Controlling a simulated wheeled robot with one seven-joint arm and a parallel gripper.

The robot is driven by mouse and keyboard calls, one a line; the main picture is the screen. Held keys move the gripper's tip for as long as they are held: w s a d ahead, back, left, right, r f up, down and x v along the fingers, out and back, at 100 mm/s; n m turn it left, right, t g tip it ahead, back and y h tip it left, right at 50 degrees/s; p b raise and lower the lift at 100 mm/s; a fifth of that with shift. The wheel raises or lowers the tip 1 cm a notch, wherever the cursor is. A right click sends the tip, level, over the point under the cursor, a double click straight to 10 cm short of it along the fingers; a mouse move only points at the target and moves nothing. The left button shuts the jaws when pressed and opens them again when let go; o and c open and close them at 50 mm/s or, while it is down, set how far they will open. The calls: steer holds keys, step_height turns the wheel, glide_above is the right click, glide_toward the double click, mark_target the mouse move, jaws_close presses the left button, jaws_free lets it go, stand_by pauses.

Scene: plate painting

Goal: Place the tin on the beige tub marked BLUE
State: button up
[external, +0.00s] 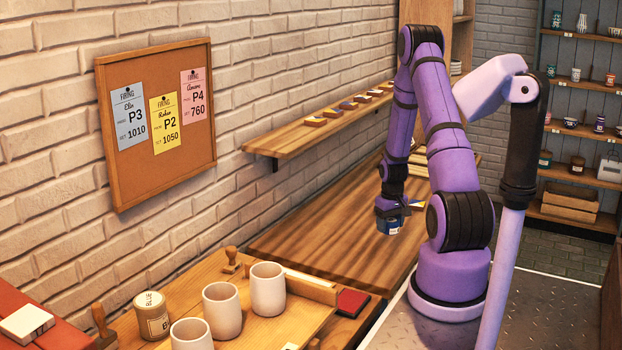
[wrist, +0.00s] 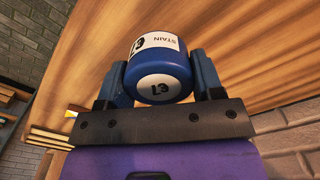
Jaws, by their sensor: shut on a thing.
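My gripper (wrist: 160,84) is shut on a blue tin (wrist: 147,67) with a white label reading STAIN and a white round lid mark, seen between the two fingers in the wrist view. In the external view the tin (external: 389,225) hangs below my gripper (external: 391,213), above the wooden worktop. The beige tub (external: 152,316) with BLUE on its lid and label stands upright at the lower left of the external view, on the nearer wooden surface. It is well apart from the tin.
Several pale cups (external: 268,289) stand right of the tub. A wooden stamp (external: 231,261) and a dark red pad (external: 352,303) are nearby. A wall shelf (external: 300,134) holds small tiles. A cork board (external: 158,165) hangs on the brick wall. The long worktop (external: 330,250) is largely clear.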

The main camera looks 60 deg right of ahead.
step_height(320, 180, up, 31)
steer(key=w+a+n, duration=0.3)
steer(key=w+a, duration=0.2)
steer(key=w, duration=0.3)
steer(key=w+a+n, duration=0.2)
steer(key=w+a, duration=0.3)
steer(key=w, duration=0.3)
steer(key=w+a+n, duration=0.5)
steer(key=w+a, duration=0.5)
steer(key=a, duration=0.3)
steer(key=n, duration=1.3)
glide_above(147, 300)
step_height(147, 300, down, 17)
steer(key=shift+f, duration=2.35)
steer(key=shift+f, duration=0.15)
